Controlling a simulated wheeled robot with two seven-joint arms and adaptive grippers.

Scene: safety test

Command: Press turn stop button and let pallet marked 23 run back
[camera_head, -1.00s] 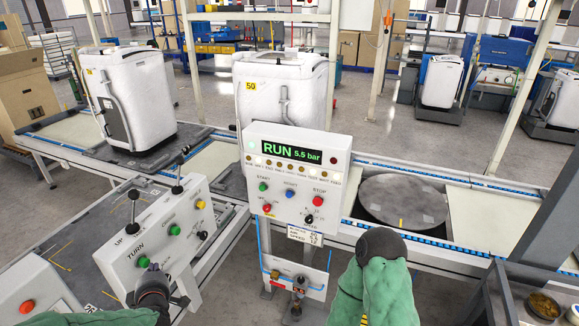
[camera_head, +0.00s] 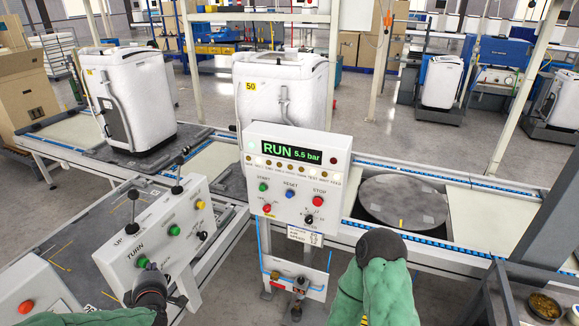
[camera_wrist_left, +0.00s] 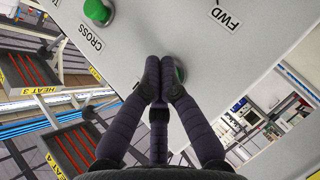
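A white slanted control box (camera_head: 165,235) marked TURN stands at the lower left, with green, yellow and black buttons and two black levers. My left gripper (camera_head: 147,272) is at its lower left green button (camera_head: 142,262). In the left wrist view its dark fingers (camera_wrist_left: 157,75) are closed together with nothing between them, and their tips overlap a green button (camera_wrist_left: 180,73). I cannot tell whether they touch it. Another green button (camera_wrist_left: 98,10) is marked CROSS. I read no 23 on any pallet.
A white panel (camera_head: 296,180) reads RUN 5.5 bar. A white appliance (camera_head: 125,100) stands on a pallet on the left conveyor; another, marked 50 (camera_head: 249,86), stands behind the panel. A round turntable plate (camera_head: 403,201) is at right. A red button (camera_head: 27,307) is at lower left.

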